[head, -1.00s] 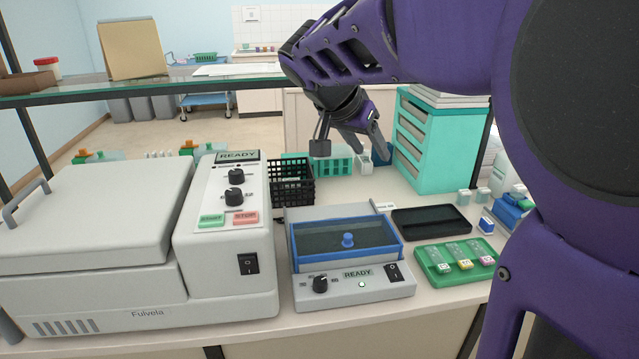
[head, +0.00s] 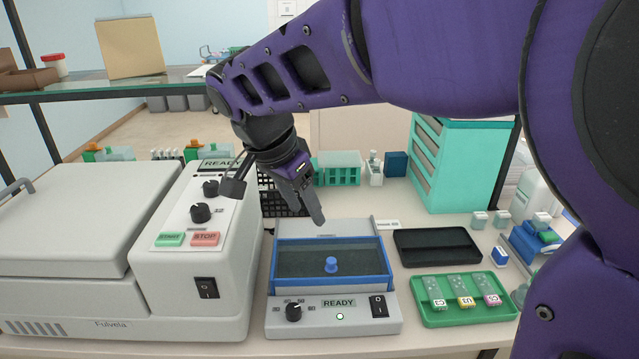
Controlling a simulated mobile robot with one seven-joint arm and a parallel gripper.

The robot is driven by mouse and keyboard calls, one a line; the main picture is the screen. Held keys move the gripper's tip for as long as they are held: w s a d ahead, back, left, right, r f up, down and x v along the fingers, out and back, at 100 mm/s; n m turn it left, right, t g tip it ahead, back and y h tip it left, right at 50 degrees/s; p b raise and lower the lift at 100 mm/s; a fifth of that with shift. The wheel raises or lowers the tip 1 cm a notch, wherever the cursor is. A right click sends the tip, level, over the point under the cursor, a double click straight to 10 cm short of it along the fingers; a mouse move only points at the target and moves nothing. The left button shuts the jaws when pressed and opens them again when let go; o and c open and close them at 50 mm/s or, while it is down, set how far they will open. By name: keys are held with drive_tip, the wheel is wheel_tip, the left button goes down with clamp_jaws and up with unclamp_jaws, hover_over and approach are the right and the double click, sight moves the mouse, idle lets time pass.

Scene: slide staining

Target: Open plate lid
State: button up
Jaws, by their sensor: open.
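The plate lid (head: 300,263) is a dark see-through panel in a blue frame on the small grey heating unit (head: 268,322). A blue knob (head: 331,265) stands up from the lid. The lid looks shut. The unit's front has a dial, a READY display, a lit green spot and a black switch. My gripper (head: 277,205) is open and empty, with its fingers spread, above and behind the lid's left part. It is apart from the knob. Part of the black basket behind is hidden by my gripper.
A large grey machine (head: 75,225) stands close on the left. A black tray (head: 438,262) and a green tray (head: 425,310) with slides lie to the right. A teal drawer cabinet (head: 468,165), a green rack (head: 340,175) and a black basket (head: 272,203) stand behind.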

sight(330, 261)
drive_tip(key=b+x, duration=0.8)
drive_tip(key=x, duration=0.9)
drive_tip(key=shift+f+b, duration=0.15)
drive_tip(key=shift+b, duration=0.2)
clamp_jaws()
idle(0.5)
